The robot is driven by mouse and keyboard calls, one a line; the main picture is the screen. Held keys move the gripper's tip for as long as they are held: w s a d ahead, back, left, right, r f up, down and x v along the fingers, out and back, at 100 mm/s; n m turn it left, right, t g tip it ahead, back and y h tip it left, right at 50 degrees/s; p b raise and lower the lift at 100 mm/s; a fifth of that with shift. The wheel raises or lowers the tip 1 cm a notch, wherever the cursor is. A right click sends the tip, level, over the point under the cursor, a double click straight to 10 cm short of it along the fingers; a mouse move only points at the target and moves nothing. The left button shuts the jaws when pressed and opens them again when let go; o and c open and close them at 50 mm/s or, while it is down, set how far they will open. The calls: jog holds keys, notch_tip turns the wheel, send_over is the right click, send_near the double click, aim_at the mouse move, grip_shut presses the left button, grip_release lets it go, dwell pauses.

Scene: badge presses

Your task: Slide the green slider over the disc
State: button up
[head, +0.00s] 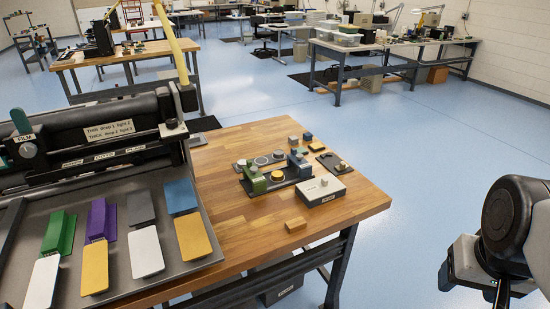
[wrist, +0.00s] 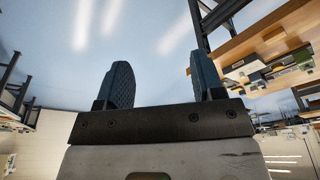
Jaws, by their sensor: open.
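A green slider block (head: 254,181) stands at the left end of a dark press base on the wooden table in the head view. A yellow disc (head: 277,176) lies on that base just right of the green block; the block is beside it, not over it. A grey-blue block (head: 299,165) stands at the base's other end. My gripper (wrist: 165,82) is open and empty in the wrist view, its two dark fingers apart with floor behind them. My arm is at the right edge of the head view, off the table and well away from the press.
A second press with a grey disc (head: 262,160) lies just behind. A big tray (head: 215,262) with coloured pieces fills the left. The table's right front corner is clear.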

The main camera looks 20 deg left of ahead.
jog(key=shift+c, duration=1.2)
jog(key=shift+w+a+r, duration=0.1)
jog(key=shift+w, duration=0.15)
jog(key=shift+c, duration=0.3)
jog(key=w+a+r+n, duration=0.1)
jog(key=w+a+r, duration=0.1)
jog(key=w+a, duration=0.35)
jog(key=w+a+r+n, duration=0.1)
jog(key=w+a+r, duration=0.1)
jog(key=w, duration=0.6)
jog(key=n+g, duration=0.3)
jog(key=n, duration=0.4)
send_over(249, 161)
jog(key=f, duration=1.2)
jog(key=shift+d+f, duration=0.3)
jog(key=shift+f, duration=0.1)
jog(key=shift+a+f, duration=0.15)
jog(key=shift+a, duration=0.2)
jog(key=shift+f, duration=0.1)
jog(key=shift+f, duration=3.8)
